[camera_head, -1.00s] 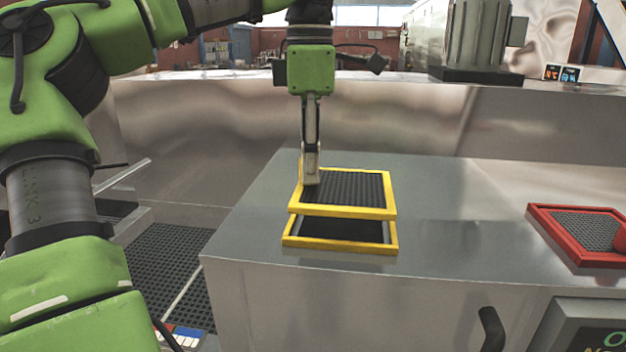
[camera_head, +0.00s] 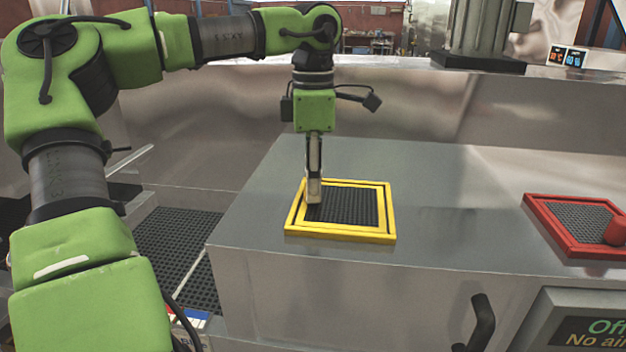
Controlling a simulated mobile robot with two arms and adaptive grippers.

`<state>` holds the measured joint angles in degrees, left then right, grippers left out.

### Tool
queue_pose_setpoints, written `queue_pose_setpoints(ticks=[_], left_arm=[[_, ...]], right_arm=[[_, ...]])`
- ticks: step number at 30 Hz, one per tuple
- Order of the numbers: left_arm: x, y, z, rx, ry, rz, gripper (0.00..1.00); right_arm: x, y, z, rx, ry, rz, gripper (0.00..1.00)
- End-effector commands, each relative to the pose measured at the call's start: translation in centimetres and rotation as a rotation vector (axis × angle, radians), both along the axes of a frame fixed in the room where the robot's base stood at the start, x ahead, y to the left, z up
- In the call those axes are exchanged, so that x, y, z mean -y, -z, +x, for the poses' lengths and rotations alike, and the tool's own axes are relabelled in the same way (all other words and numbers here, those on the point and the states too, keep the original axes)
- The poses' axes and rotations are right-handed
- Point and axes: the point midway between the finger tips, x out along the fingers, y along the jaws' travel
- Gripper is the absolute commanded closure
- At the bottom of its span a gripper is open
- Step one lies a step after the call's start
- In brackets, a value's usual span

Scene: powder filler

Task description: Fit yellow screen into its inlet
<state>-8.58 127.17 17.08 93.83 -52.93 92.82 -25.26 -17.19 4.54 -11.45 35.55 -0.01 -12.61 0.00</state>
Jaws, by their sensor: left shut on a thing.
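The yellow screen (camera_head: 351,206), a dark mesh in a yellow frame, lies inside the larger yellow-rimmed inlet (camera_head: 340,236) on the steel top. Its frame sits within the inlet's rim, with a narrow dark gap showing around it. Whether it is fully down is hard to tell from here. My left gripper (camera_head: 314,201) points straight down and is shut on the screen's left side; the fingertips hide part of that edge. My right gripper is not in view.
A red-framed screen (camera_head: 580,219) with a red knob (camera_head: 615,230) lies to the right. A black handle (camera_head: 481,322) and a display panel (camera_head: 590,325) are on the front. A steel wall (camera_head: 400,110) stands behind. The top between the frames is clear.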

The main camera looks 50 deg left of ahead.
Motion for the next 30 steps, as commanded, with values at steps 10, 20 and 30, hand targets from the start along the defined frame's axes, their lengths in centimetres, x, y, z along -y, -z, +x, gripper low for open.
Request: queue_pose_setpoints(ticks=[10, 20, 30], left_arm=[[0.0, 0.2, 0.0, 0.000, 0.000, 0.000, 0.62], [-0.1, -1.7, 0.1, 0.003, -0.003, 0.004, 0.62], [0.0, -8.7, 0.1, 0.002, -0.003, 0.002, 0.62]], right_arm=[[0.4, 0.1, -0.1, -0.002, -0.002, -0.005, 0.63], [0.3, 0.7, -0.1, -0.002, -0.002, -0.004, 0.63], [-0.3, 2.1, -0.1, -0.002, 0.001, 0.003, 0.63]])
